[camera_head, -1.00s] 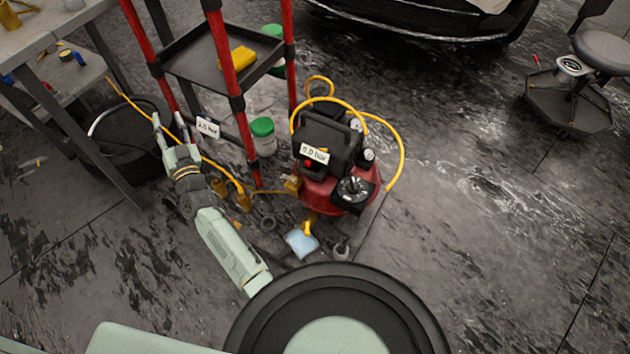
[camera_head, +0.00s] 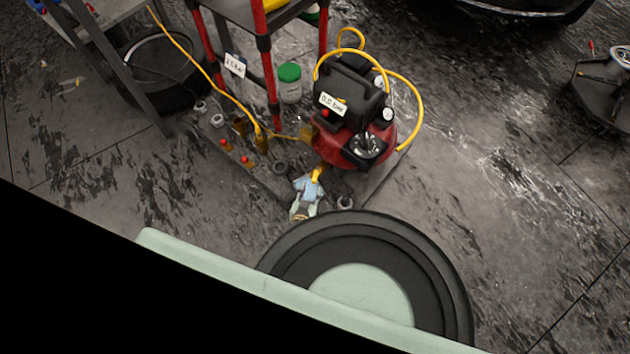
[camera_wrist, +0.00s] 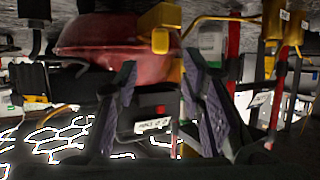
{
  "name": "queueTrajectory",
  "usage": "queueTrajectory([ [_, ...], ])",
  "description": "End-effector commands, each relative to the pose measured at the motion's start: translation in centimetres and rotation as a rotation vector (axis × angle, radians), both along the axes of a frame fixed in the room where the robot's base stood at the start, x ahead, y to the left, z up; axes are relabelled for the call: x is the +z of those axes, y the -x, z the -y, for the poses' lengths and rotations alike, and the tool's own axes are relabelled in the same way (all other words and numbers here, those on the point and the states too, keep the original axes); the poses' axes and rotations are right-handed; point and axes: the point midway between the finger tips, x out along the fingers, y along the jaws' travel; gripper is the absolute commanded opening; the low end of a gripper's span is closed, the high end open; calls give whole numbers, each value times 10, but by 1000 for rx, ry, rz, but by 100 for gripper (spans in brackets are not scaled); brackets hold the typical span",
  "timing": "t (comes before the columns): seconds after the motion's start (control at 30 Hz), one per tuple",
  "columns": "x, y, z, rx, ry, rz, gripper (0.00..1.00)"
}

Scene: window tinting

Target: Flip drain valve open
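In the wrist view, which looks upside down, the yellow valve piece (camera_wrist: 160,40) is under the red tank (camera_wrist: 105,38), just beyond my fingertips. My gripper (camera_head: 307,184) is low in front of the compressor, close to the valve. Its two fingers are spread apart in the wrist view (camera_wrist: 158,78), with nothing seen held between them. Contact with the valve cannot be told.
A red-post rack (camera_head: 270,60) and a green-lidded jar (camera_head: 290,85) stand behind left. A yellow hose (camera_head: 195,60) runs to brass fittings (camera_head: 258,135) left of the compressor. Red-knobbed valves (camera_head: 235,152) are near my arm's left.

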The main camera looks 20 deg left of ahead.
Motion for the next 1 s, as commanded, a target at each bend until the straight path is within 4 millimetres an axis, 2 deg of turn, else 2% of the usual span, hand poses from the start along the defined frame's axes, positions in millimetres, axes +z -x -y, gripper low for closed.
queueTrajectory([
  [0.03,-12,-11,-1,-3,-3,3,37],
  [0.2,-23,-39,-5,-2,-3,3,37],
  [0.4,-29,-60,-8,1,-2,2,37],
  [0.83,-28,-67,-9,1,-2,2,36],
  [1.0,-28,-67,-9,1,-2,2,25],
])
